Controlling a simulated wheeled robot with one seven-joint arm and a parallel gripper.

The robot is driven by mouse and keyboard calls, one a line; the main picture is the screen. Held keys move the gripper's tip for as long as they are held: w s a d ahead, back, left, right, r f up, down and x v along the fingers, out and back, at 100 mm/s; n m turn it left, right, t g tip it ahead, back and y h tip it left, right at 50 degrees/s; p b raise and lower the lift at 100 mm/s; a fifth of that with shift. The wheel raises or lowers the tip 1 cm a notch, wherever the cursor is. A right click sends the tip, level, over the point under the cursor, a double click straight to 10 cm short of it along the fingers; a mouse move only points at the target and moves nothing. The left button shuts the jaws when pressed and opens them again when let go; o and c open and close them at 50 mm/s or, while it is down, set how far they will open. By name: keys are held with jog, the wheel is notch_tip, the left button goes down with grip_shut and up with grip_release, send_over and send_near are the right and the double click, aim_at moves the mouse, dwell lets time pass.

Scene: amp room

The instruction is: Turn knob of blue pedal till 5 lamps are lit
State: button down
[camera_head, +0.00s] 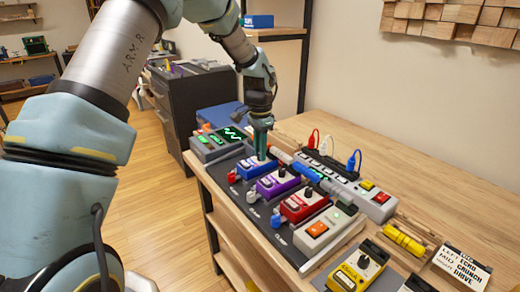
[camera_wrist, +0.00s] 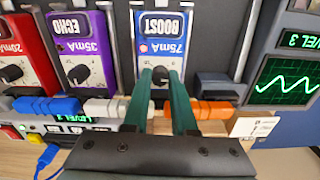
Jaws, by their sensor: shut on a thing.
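The blue pedal (camera_head: 253,169) stands in the row of pedals on the dark board, and in the wrist view it is the blue BOOST pedal (camera_wrist: 163,45) marked 75mA. Its dark knob (camera_wrist: 160,78) is between the two green fingers of my gripper (camera_wrist: 161,73), one on each side. My gripper (camera_head: 261,150) points down over the pedal and is shut on the knob. In the head view the fingers hide the knob. A screen at the right edge of the wrist view (camera_wrist: 300,42) reads LEVEL 3. I cannot make out a row of lit lamps.
A purple pedal (camera_head: 277,183) and a red pedal (camera_head: 300,205) stand beside the blue one. Cable plugs, including an orange one (camera_wrist: 208,110) and a blue one (camera_wrist: 45,106), lie close to the fingers. A grey unit with a green screen (camera_head: 232,134) stands behind. The wooden tabletop (camera_head: 375,160) has free room.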

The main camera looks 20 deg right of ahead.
jog(key=shift+m, duration=0.8)
jog(key=c, duration=1)
grip_release()
notch_tip(320, 180, up, 11)
jog(key=b, duration=0.2)
